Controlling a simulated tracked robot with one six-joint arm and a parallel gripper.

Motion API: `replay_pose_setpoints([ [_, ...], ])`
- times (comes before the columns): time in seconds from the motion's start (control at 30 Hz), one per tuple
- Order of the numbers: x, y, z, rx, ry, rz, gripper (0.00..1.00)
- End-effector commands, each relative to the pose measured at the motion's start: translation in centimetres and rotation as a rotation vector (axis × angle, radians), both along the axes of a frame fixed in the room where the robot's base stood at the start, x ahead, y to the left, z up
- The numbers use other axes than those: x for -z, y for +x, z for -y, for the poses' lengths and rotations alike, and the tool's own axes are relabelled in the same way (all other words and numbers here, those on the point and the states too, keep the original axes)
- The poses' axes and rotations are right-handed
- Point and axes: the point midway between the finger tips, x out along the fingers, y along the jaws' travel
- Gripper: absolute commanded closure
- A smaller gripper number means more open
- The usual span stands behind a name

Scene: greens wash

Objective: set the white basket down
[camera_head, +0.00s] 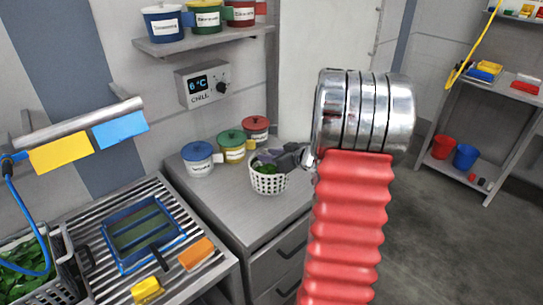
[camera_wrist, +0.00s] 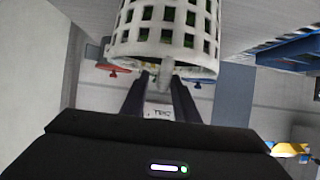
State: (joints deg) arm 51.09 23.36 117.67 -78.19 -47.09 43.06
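The white basket (camera_head: 269,184) is a round, perforated tub with leafy greens in it. In the head view it is upright at the grey counter (camera_head: 222,205), near its front edge. I cannot tell whether its base touches the counter or hangs just above it. My gripper (camera_head: 285,158) is at the basket's rim, on its right side. In the wrist view the basket (camera_wrist: 165,42) fills the top middle, and the two dark fingers of my gripper (camera_wrist: 164,88) close on a pale tab at its rim.
Blue (camera_head: 199,160), green (camera_head: 232,147) and red (camera_head: 256,130) lidded pots stand behind the basket. A ribbed drainboard (camera_head: 90,240) with a blue-framed screen (camera_head: 143,234) lies to the left. Bare counter shows in front of the pots and left of the basket.

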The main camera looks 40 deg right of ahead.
Motion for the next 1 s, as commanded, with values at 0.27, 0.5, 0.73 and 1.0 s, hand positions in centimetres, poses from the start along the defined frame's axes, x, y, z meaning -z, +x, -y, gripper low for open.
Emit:
replay_pose_setpoints([
  [0.27,-1.3,-2.4,0.2,0.002,-0.002,0.001,0.72],
  [0.5,-3.1,-6.1,0.3,0.003,-0.004,0.001,0.72],
  [0.73,-4.6,-9.4,0.4,0.003,-0.004,0.001,0.72],
  [1.0,-5.3,-10.9,0.3,0.001,0.000,0.000,0.72],
])
